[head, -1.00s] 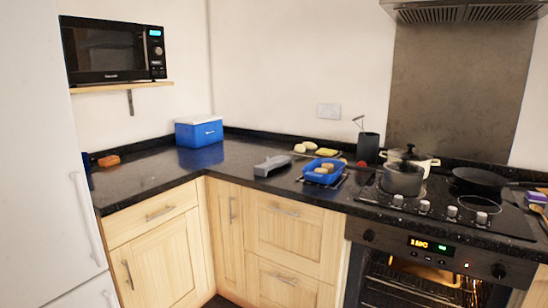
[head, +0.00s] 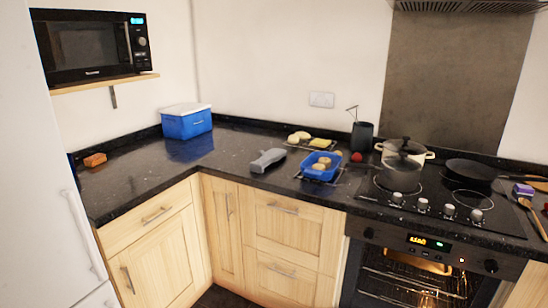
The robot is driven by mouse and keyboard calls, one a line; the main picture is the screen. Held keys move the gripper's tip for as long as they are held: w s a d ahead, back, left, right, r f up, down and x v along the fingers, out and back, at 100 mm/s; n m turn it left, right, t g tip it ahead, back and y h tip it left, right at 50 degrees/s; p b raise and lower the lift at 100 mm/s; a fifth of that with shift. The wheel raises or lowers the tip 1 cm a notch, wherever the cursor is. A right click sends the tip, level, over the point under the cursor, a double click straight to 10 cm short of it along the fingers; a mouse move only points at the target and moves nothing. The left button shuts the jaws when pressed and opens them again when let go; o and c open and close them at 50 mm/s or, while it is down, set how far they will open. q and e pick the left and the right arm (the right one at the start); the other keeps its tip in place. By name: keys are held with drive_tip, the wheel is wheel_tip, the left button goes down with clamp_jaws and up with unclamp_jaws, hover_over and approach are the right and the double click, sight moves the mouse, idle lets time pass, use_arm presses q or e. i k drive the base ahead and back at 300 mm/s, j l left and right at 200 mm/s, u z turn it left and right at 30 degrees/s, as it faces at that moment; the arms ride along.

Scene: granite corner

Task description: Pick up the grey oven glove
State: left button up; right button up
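The grey oven glove (head: 267,160) lies flat on the black granite counter, near the front edge at the inner corner. It is left of a blue tray (head: 319,173) that holds rolls. Neither of my grippers shows in the head view.
A blue cool box (head: 187,122) with a white lid stands at the back corner. A rack with bread and a yellow item, a dark pot (head: 361,136) and a hob with a lidded saucepan (head: 401,171) and frying pan (head: 471,171) are to the right. The counter (head: 150,175) left of the glove is largely clear.

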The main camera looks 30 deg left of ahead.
sight(273, 155)
drive_tip(key=j+z, duration=0.4)
drive_tip(key=j, duration=0.5)
drive_tip(key=j+z, duration=0.3)
drive_tip(key=k+j+z, duration=0.1)
drive_tip(key=j+z, duration=0.25)
drive_tip(key=j, duration=0.15)
drive_tip(key=j+z, duration=0.3)
drive_tip(key=j, duration=0.15)
drive_tip(key=j+z, duration=0.65)
drive_tip(key=j, duration=0.15)
drive_tip(key=j+z, duration=0.25)
drive_tip(key=j, duration=0.2)
drive_tip(key=j+u, duration=0.3)
drive_tip(key=u, duration=0.2)
drive_tip(key=i+j+u, duration=0.15)
drive_tip(key=u, duration=0.35)
drive_tip(key=j, duration=0.1)
